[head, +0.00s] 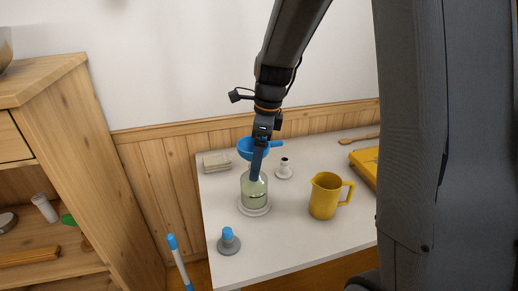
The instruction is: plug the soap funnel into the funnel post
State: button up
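The soap funnel (245,151) is blue, with a tab on its right side, and shows above and behind the glass jar (256,199) of pale green liquid. My gripper (256,177) reaches down in front of the funnel, its tip over the jar's mouth. I cannot tell whether it grips the funnel or anything else, and it hides the funnel's middle. Whether the funnel touches the jar is unclear. A short white post with a dark top (285,168), likely the funnel post, stands on the table just right of the jar, with nothing on it.
The jar stands on a round white base on the white table (285,250). A yellow jug (324,198) stands to the right, a grey stand with a blue top (228,242) front left, folded cloths (216,163) behind left. A yellow object (364,164) lies far right. The front middle is clear.

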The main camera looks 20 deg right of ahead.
jog(key=shift+c, duration=0.2)
jog(key=c, duration=1.3)
jog(key=shift+c, duration=0.2)
jog(key=shift+r+p, duration=0.35)
jog(key=shift+p, duration=0.15)
jog(key=shift+r+p, duration=0.95)
notch_tip(320, 180, up, 6)
jog(key=p, duration=0.6)
jog(key=shift+r, duration=0.1)
